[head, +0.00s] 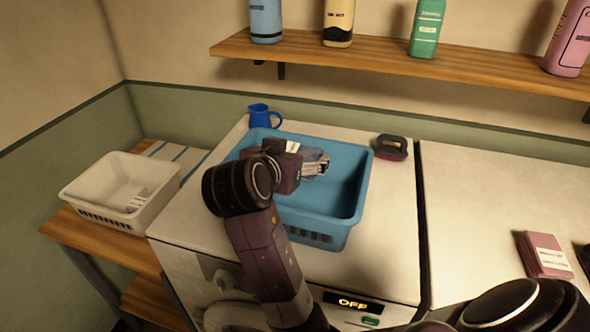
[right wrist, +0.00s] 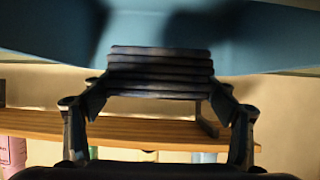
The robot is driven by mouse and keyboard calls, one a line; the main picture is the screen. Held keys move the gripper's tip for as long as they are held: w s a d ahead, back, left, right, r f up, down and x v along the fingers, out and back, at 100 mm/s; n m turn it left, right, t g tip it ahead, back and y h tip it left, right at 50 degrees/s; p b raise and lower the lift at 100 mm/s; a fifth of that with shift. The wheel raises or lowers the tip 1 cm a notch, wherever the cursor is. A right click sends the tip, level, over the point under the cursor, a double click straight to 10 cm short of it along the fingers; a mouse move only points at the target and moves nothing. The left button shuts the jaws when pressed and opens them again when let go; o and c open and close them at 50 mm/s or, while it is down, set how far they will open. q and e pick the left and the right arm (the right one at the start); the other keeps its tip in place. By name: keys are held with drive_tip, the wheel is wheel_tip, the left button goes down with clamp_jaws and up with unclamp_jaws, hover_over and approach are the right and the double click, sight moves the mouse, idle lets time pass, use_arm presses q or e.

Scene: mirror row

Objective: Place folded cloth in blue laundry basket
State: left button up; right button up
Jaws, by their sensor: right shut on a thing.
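The blue laundry basket (head: 358,190) stands on the white machine top in the middle of the head view. My right gripper (head: 318,168) is over the inside of the basket, reaching in from the front and pointing right. It is shut on the folded cloth (head: 313,154), a small blue-grey patch partly hidden by the fingers. In the right wrist view the folded cloth (right wrist: 160,73) is a dark stack of several layers between the two fingers, with the blue basket (right wrist: 50,30) behind it. I cannot tell whether the cloth touches the basket floor. My left gripper is not in view.
A white basket (head: 95,197) stands on a wooden bench at left. A shelf (head: 400,68) with bottles runs above. A pink packet (head: 545,254) lies at right; the top between is clear.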

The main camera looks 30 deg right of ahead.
wheel_tip(320, 180, down, 4)
drive_tip(key=shift+f, duration=0.15)
idle(0.3)
drive_tip(key=shift+f, duration=0.65)
drive_tip(key=o, duration=1.1)
drive_tip(key=shift+s+a+f, duration=0.1)
drive_tip(key=shift+f, duration=0.05)
drive_tip(key=shift+o, duration=0.2)
